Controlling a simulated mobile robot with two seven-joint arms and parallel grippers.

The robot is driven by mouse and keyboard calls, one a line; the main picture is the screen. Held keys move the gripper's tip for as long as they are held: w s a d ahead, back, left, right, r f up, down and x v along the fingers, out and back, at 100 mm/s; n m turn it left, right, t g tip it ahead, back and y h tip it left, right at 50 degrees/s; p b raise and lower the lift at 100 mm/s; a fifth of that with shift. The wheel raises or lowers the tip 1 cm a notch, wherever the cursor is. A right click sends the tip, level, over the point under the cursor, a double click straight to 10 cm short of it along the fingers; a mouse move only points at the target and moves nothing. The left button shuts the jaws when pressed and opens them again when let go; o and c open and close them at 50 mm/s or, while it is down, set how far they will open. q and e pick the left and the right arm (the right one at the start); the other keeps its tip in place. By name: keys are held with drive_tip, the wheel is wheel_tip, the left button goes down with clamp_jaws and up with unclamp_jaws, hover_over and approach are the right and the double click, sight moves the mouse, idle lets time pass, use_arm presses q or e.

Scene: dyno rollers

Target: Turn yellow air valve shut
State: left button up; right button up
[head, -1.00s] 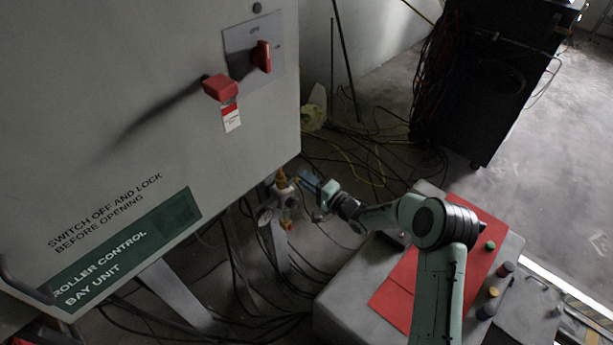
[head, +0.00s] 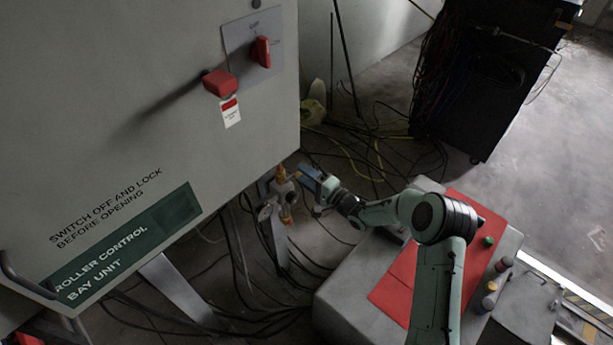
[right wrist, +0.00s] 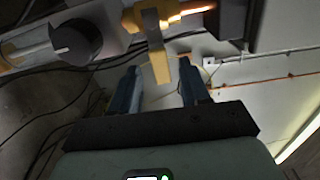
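The yellow air valve (right wrist: 155,16) shows in the right wrist view on metal fittings below the cabinet. Its flat lever, grey at the base with a yellow end (right wrist: 160,66), points toward my right gripper (right wrist: 158,80). That gripper is open, with one blue finger on each side of the lever's end; I see gaps on both sides and no clear contact. In the head view my right gripper (head: 307,177) is at the small valve assembly (head: 277,196) by the cabinet's lower right corner. The lever is too small to make out there. My left gripper is not in view.
The grey cabinet (head: 150,110) with red switches (head: 220,83) fills the left. A grey box (head: 345,296) with a red mat (head: 395,298) stands under my right arm. Cables cover the floor behind the valve. A dark knob (right wrist: 76,41) sits beside the valve.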

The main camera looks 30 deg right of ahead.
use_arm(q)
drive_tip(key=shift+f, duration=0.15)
use_arm(e)
drive_tip(key=v, duration=1.3)
drive_tip(key=shift+s+d, duration=0.1)
drive_tip(key=shift+s, duration=0.05)
drive_tip(key=s+a+f+n+g+h+p, duration=0.1)
drive_tip(key=s+a+f+g+p, duration=0.15)
drive_tip(key=a+f+g, duration=0.4)
drive_tip(key=s+a+f+n+g+h+p, duration=0.1)
drive_tip(key=s+a+f+n+h, duration=0.2)
drive_tip(key=f, duration=0.7)
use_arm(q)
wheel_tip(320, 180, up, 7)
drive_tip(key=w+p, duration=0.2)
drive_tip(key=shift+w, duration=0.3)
use_arm(e)
drive_tip(key=s+a+f+n+g, duration=0.2)
drive_tip(key=s+a+g, duration=0.1)
drive_tip(key=s, duration=0.4)
drive_tip(key=s+a+f+n+g+y, duration=0.1)
drive_tip(key=s+a+g, duration=0.3)
drive_tip(key=s, duration=0.4)
drive_tip(key=s+a+f+n+g, duration=0.3)
drive_tip(key=s+a, duration=0.3)
drive_tip(key=s, duration=0.2)
drive_tip(key=shift+s+y, duration=0.25)
drive_tip(key=shift+y, duration=0.15)
